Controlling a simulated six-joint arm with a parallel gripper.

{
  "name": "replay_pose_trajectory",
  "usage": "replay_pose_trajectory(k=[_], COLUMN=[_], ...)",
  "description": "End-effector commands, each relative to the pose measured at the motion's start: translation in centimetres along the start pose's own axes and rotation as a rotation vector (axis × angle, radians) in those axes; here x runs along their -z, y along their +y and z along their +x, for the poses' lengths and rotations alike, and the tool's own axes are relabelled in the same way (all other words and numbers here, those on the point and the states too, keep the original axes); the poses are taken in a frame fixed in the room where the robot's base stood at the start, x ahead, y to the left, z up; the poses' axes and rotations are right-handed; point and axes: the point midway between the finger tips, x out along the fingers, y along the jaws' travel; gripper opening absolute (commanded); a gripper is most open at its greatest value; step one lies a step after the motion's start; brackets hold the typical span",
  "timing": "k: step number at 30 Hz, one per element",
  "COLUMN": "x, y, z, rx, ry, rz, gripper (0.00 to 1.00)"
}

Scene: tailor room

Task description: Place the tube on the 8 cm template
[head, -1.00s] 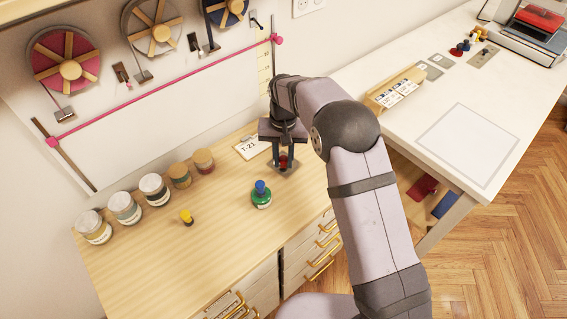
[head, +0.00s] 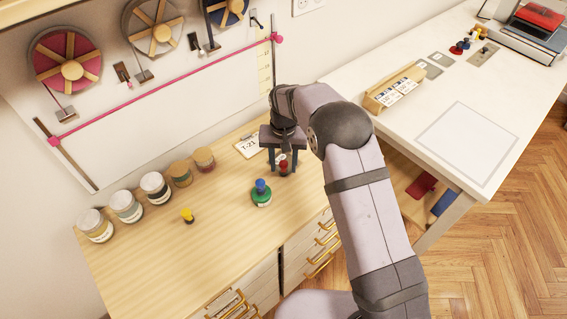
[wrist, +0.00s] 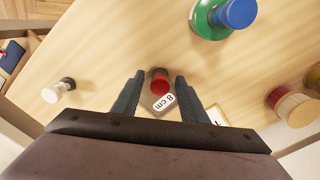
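A short red cylinder, which I take as the tube (wrist: 159,84), stands on a small plate, the 8 cm template (wrist: 163,102), whose white label reads "8 cm". In the head view the red tube (head: 283,167) shows between and slightly below the fingertips. My gripper (head: 283,160) is above it, pointing down. In the wrist view my gripper (wrist: 159,79) has its fingers apart, one on each side of the tube, with a gap to each. The tube's underside and part of the template are hidden.
A green base with a blue top (head: 261,193) stands close in front. A T-21 card (head: 250,145) lies behind to the left. Several jars (head: 155,188) and a small yellow piece (head: 188,216) are farther left. A white-and-black piece (wrist: 58,91) shows in the wrist view.

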Motion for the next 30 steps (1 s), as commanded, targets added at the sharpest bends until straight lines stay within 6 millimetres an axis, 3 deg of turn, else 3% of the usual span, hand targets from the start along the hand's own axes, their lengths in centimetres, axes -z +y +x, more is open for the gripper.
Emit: replay_pose_trajectory(k=[8,24,30], x=[0.1,0.1,0.1], y=[0.0,0.0,0.0], z=[-1.0,-9.7,-11.7], rx=[0.001,0.001,0.0], ry=[0.002,0.003,0.001], rz=[0.0,0.0,0.0], gripper=[0.4,0.4,0.4])
